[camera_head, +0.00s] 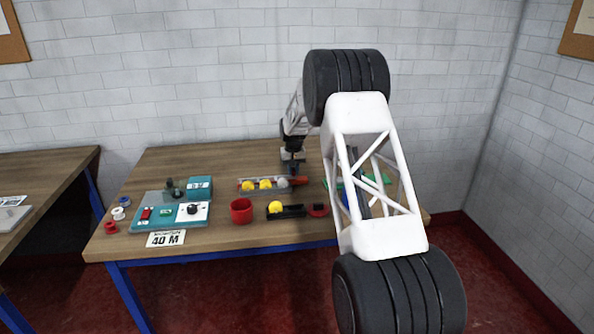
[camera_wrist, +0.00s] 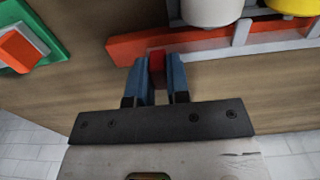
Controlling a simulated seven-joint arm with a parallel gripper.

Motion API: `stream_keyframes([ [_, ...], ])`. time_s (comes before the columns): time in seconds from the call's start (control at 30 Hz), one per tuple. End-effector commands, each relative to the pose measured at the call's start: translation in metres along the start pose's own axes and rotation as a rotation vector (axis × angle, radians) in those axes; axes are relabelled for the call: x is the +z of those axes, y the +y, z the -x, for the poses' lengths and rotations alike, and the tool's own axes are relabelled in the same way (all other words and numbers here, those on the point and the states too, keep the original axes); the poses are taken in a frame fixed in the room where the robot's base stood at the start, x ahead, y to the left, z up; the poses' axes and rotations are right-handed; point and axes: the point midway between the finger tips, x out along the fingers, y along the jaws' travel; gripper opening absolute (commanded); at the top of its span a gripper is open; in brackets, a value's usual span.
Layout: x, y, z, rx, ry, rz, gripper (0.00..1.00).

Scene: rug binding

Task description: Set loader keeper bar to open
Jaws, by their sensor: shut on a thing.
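The loader is a grey rack (camera_head: 262,190) in the middle of the table, holding yellow balls (camera_head: 265,184) and a grey-white ball (camera_head: 283,182). An orange-red bar (camera_head: 300,181) shows at its right end; I take it to be the keeper bar. In the wrist view the orange-red bar (camera_wrist: 130,48) runs along the rack's side. My gripper (camera_head: 291,167) is at the rack's right end. In the wrist view my gripper (camera_wrist: 158,62) has its blue fingers shut on a small red tab (camera_wrist: 157,58) beside the bar. Whether the tab joins the bar is hidden.
A red cup (camera_head: 241,211), a black holder (camera_head: 291,212) with a yellow ball, and a red disc (camera_head: 318,210) stand in front. A teal tray (camera_head: 150,222) is at left. Green pieces (camera_head: 376,180) lie at right, partly hidden by my white arm link.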

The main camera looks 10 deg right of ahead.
Motion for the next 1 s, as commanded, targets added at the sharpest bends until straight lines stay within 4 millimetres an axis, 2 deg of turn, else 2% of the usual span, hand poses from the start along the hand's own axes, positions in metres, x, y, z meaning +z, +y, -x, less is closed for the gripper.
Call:
stream_keyframes([
  [0.17, 0.000, -0.005, 0.001, -0.002, 0.001, 0.002, 0.00],
  [0.2, 0.000, -0.005, 0.001, -0.002, 0.001, 0.003, 0.21],
  [0.33, 0.000, -0.005, 0.001, -0.002, 0.001, 0.002, 0.41],
  [0.73, 0.000, -0.003, 0.003, -0.001, 0.001, 0.001, 0.43],
  [1.0, 0.000, -0.003, 0.026, -0.001, 0.002, 0.001, 0.43],
])
